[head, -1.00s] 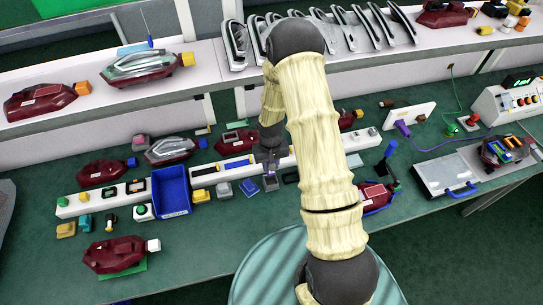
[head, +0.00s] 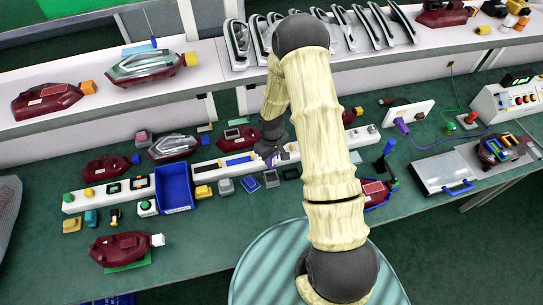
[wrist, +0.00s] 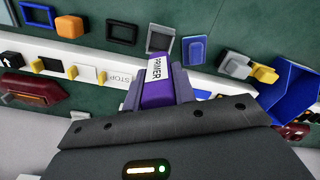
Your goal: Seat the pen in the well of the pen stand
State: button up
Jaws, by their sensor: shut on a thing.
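The pen (wrist: 156,73) is a purple block-shaped body with a white PRIMER label. My gripper (wrist: 158,90) is shut on it in the wrist view, with a grey finger on each side. In the head view my gripper (head: 273,152) is over the white strip, just behind a small grey square holder (head: 271,179), which looks like the pen stand. That holder (wrist: 160,39) appears beyond the pen's end in the wrist view, its well dark and the pen apart from it. The pen's lower end is hard to make out in the head view.
A blue square piece (head: 250,184) and a black frame (head: 291,172) flank the holder closely. A blue bin (head: 174,188) stands further left. The white strip (head: 207,168) with buttons runs behind. Green bench is clear in front.

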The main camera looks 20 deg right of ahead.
jog(key=shift+f+b, duration=1.95)
jog(key=shift+f, duration=0.75)
jog(key=shift+f, duration=0.1)
jog(key=shift+f+b, duration=1.2)
jog(key=shift+f, duration=0.2)
jog(key=shift+f, duration=0.15)
jog(key=shift+f+b, duration=0.9)
jog(key=shift+f, duration=0.05)
jog(key=o, duration=1.1)
jog(key=shift+r, duration=0.1)
jog(key=shift+r, duration=0.15)
notch_tip(320, 180, up, 17)
jog(key=shift+r+b, duration=0.1)
jog(key=shift+b, duration=0.8)
